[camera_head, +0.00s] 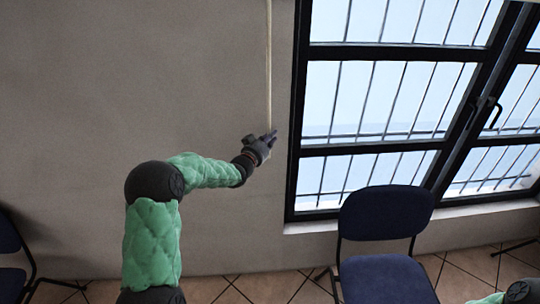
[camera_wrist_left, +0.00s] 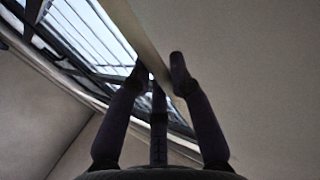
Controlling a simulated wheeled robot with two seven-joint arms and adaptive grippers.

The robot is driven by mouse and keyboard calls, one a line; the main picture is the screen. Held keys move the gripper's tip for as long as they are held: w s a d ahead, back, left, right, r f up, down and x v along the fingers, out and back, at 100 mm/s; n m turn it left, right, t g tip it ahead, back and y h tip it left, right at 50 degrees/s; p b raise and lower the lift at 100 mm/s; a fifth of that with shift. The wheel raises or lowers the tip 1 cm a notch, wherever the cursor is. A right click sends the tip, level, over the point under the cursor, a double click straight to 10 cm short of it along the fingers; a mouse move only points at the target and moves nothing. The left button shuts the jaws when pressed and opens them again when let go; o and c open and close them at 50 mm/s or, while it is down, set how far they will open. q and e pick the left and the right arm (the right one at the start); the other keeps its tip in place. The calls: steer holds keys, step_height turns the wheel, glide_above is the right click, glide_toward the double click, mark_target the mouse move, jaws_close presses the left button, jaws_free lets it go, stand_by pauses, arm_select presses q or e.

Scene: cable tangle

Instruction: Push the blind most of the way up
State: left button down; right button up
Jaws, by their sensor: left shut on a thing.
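A thin pale cord (camera_head: 268,65) hangs straight down the wall left of the window. My left gripper (camera_head: 268,138) is at its lower end and shut on it. In the left wrist view the cord shows as a flat pale strip (camera_wrist_left: 135,25) running down between the fingertips (camera_wrist_left: 158,68). The window (camera_head: 390,95) has dark frames and bars, and its visible panes are uncovered. I cannot make out the blind itself; the window's top is outside the head view. My right gripper is out of view.
A dark blue chair (camera_head: 386,213) stands below the window, to the right of my left gripper. Another dark chair (camera_head: 10,255) is at the far left. The wall (camera_head: 130,80) around my left arm is bare. The floor (camera_head: 265,290) is tiled.

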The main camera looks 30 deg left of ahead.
mark_target(269, 75)
arm_select(q)
step_height(269, 75, up, 24)
steer(key=p, duration=0.9)
steer(key=shift+f, duration=0.2)
step_height(269, 75, up, 24)
steer(key=p, duration=1.8)
steer(key=shift+f, duration=0.1)
steer(key=c, duration=1.1)
jaws_free()
steer(key=shift+w+f, duration=0.1)
steer(key=s, duration=1.2)
steer(key=shift+a, duration=0.2)
